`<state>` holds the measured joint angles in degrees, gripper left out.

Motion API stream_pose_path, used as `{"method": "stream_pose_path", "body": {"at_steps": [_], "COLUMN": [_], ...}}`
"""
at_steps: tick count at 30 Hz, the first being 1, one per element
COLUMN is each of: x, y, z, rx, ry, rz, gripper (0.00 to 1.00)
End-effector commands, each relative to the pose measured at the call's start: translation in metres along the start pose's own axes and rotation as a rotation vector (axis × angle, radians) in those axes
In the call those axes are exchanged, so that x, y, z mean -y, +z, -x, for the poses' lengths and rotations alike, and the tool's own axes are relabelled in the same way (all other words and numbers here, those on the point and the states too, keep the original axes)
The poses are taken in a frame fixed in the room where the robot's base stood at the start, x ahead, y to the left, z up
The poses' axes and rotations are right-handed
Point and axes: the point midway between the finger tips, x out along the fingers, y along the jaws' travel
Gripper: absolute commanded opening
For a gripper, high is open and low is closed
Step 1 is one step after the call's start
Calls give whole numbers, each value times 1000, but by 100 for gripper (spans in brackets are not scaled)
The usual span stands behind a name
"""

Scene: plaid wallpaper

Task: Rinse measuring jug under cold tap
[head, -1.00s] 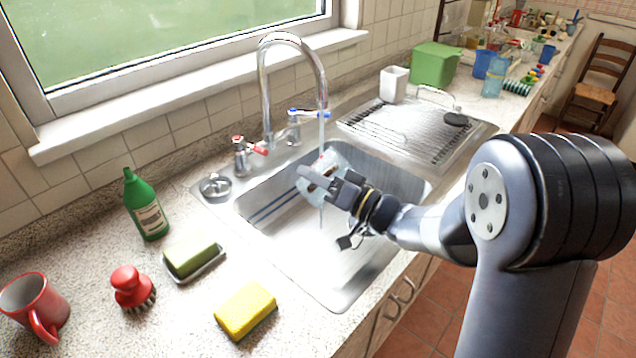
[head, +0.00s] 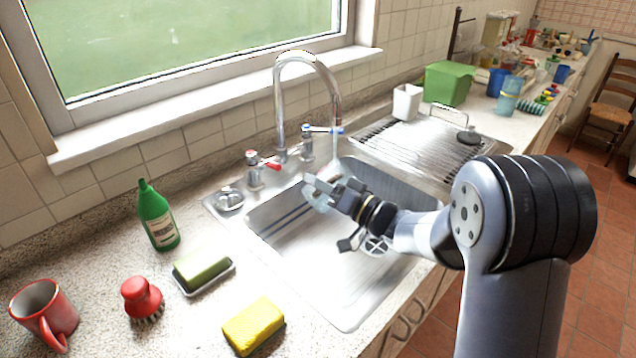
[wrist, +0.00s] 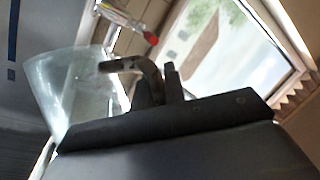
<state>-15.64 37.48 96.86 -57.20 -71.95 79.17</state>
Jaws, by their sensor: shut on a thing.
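The clear measuring jug (head: 318,197) is held over the sink basin (head: 290,250), a little above its floor. It looks tilted, and my gripper and wrist hide part of it. My gripper (head: 335,190) is shut on the jug. In the wrist view the translucent jug (wrist: 70,90) lies left of my dark fingers (wrist: 150,80). The chrome tap spout (head: 335,110) arches above the basin. A thin pale stream shows below it, behind my gripper; I cannot tell whether it meets the jug. The blue-marked cold tap lever (head: 325,130) points right; the red-marked hot tap (head: 258,168) stands left.
The ribbed drainer (head: 425,145) lies beyond the basin with a white cup (head: 407,102) at its back. On the near counter are a green bottle (head: 157,215), soap (head: 202,267), a yellow sponge (head: 253,325), a red brush (head: 141,297) and a red mug (head: 45,312).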

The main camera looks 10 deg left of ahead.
Motion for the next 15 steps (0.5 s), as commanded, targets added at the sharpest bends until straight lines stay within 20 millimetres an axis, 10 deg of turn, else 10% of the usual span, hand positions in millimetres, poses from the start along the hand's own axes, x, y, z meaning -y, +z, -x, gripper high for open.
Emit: {"method": "stream_pose_path", "body": {"at_steps": [15], "x": [-4], "y": [-6], "z": [5], "rx": [-1], "ry": [0], "rz": [1], "gripper": [0]}}
